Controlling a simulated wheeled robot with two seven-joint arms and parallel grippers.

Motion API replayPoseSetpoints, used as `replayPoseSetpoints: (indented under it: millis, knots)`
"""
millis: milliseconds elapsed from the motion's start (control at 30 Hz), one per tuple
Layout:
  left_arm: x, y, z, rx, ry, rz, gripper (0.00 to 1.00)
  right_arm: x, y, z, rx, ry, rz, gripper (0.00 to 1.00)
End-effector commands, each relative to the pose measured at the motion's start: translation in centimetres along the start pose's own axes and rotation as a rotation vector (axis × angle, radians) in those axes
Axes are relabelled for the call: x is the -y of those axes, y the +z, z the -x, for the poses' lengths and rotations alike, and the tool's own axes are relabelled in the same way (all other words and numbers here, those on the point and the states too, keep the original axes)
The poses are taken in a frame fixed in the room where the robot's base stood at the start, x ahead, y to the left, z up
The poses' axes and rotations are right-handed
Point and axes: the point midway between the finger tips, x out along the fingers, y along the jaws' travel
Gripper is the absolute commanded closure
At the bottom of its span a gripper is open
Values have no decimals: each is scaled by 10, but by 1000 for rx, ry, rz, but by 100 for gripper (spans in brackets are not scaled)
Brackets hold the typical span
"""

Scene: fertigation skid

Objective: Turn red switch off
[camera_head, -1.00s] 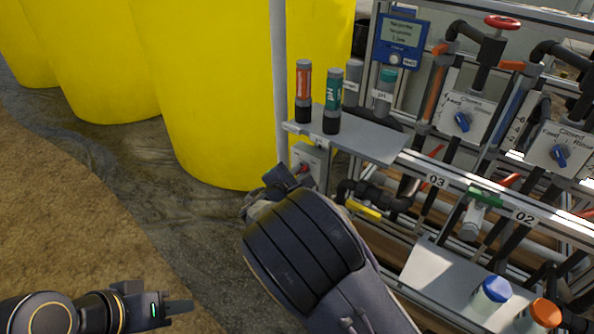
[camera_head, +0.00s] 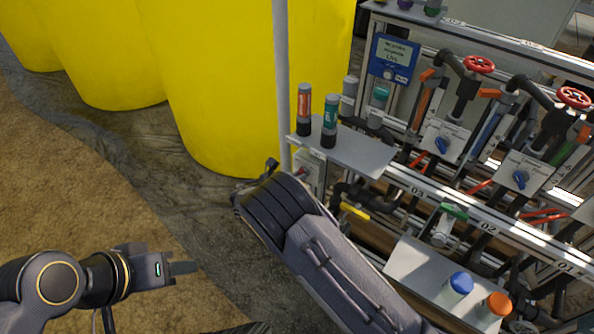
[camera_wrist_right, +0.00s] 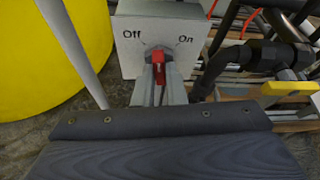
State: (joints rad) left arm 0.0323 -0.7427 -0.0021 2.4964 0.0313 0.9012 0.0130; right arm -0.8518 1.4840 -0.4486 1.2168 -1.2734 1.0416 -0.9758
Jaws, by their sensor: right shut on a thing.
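The red switch (camera_wrist_right: 158,68) sits on the front of a light grey box (camera_wrist_right: 130,40) marked Off at left and On at right. In the right wrist view its handle stands about upright, between the two marks. My right gripper (camera_wrist_right: 160,85) is shut on the red switch, one finger on each side. In the head view the box (camera_head: 312,165) shows under the small shelf, and my right wrist hides most of the switch and the fingers. My left gripper (camera_head: 182,268) is at lower left over the floor, far from the switch; its fingers are seen edge-on.
A grey post (camera_head: 281,80) and yellow tanks (camera_head: 220,90) stand at left. A yellow-handled valve (camera_head: 355,211) and pipes are close at right. The floor at left is clear.

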Motion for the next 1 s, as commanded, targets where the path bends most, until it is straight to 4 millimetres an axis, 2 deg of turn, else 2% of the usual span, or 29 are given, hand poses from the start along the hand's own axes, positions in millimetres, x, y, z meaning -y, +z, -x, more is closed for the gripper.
replayPoseSetpoints:
  millis: [167,500,1000]
  knots:
    - [-2,-2,5,0,0,0,64,-2,0,0,0,-65,154,100]
    - [0,0,0,0,0,0,64,-4,-3,-1,0,-172,412,100]
    - [3,3,-6,0,0,0,64,-5,-2,-1,2,-241,585,100]
